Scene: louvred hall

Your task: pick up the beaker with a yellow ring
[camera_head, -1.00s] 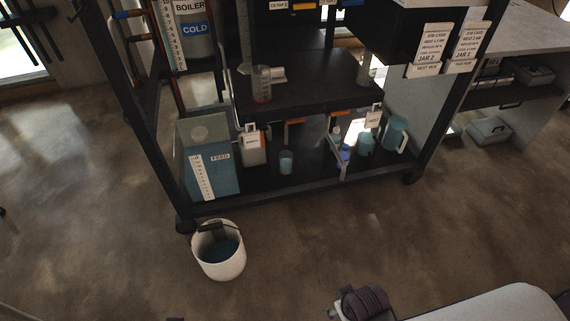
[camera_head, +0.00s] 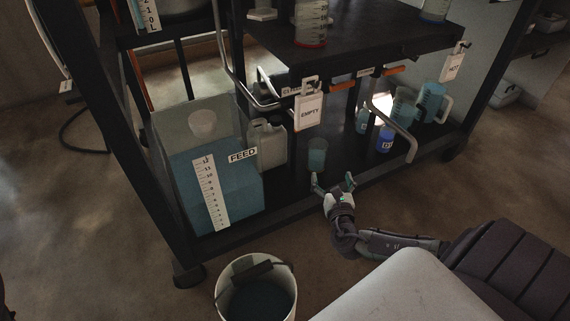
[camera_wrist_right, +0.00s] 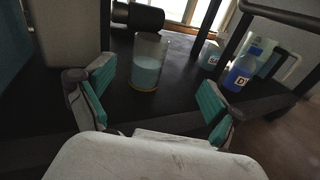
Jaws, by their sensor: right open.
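A clear beaker with pale blue-green liquid (camera_head: 317,152) stands upright on the bottom shelf of the dark rack. In the right wrist view this beaker (camera_wrist_right: 149,66) shows a yellow-orange ring around its base. My right gripper (camera_head: 333,182) is open and empty at the shelf's front edge, just in front of the beaker. In the right wrist view its teal-padded fingers (camera_wrist_right: 155,86) are spread, with the beaker ahead between them and apart from both. My left gripper is out of view.
A FEED tank (camera_head: 212,140) and a pale jug (camera_head: 267,145) stand left of the beaker. A blue D bottle (camera_head: 385,140) and a blue pitcher (camera_head: 430,100) stand right. An EMPTY tag (camera_head: 310,112) hangs above. A white bucket (camera_head: 227,279) stands on the floor.

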